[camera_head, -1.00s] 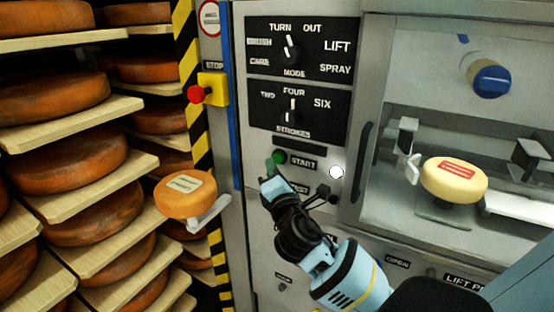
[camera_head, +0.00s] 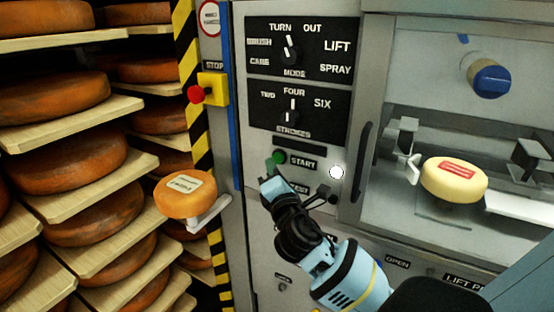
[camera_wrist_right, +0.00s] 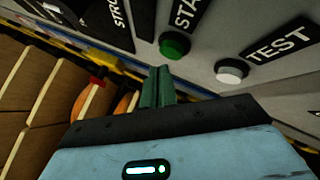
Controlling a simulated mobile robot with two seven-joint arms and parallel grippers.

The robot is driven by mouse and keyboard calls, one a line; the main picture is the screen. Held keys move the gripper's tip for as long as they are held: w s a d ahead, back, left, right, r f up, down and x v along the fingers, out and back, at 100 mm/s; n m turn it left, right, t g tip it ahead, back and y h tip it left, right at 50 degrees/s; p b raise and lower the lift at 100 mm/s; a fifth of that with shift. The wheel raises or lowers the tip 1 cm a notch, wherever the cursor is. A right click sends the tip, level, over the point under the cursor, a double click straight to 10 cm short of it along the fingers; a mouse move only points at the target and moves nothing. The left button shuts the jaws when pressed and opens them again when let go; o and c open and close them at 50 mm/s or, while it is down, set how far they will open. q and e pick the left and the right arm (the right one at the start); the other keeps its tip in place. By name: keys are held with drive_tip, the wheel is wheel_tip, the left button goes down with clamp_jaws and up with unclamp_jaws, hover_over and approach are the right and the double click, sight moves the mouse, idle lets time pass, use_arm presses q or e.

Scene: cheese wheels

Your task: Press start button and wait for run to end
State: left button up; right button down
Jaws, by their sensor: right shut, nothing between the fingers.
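The green start button (camera_head: 279,157) is on the grey machine panel, left of the START label (camera_head: 303,163). It also shows in the right wrist view (camera_wrist_right: 174,45), with its round face uncovered. My right gripper (camera_head: 269,165) is shut and empty, its green fingertips just below and left of the button in the head view. In the wrist view the closed fingers (camera_wrist_right: 157,85) point up towards the button, with a small gap in the picture; I cannot tell the depth between them. My left gripper is not in view.
A white TEST button (camera_wrist_right: 230,70) is close right of the fingers. A white round lamp (camera_head: 337,172) is on the panel. The red stop button (camera_head: 196,95) is at left. A pale cheese wheel (camera_head: 454,179) sits in the machine's chamber. Shelves of orange wheels (camera_head: 82,157) fill the left.

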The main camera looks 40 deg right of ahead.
drive_tip(key=shift+d, duration=0.1)
idle(0.4)
drive_tip(key=shift+w+d, duration=0.2)
drive_tip(key=shift+d, duration=0.15)
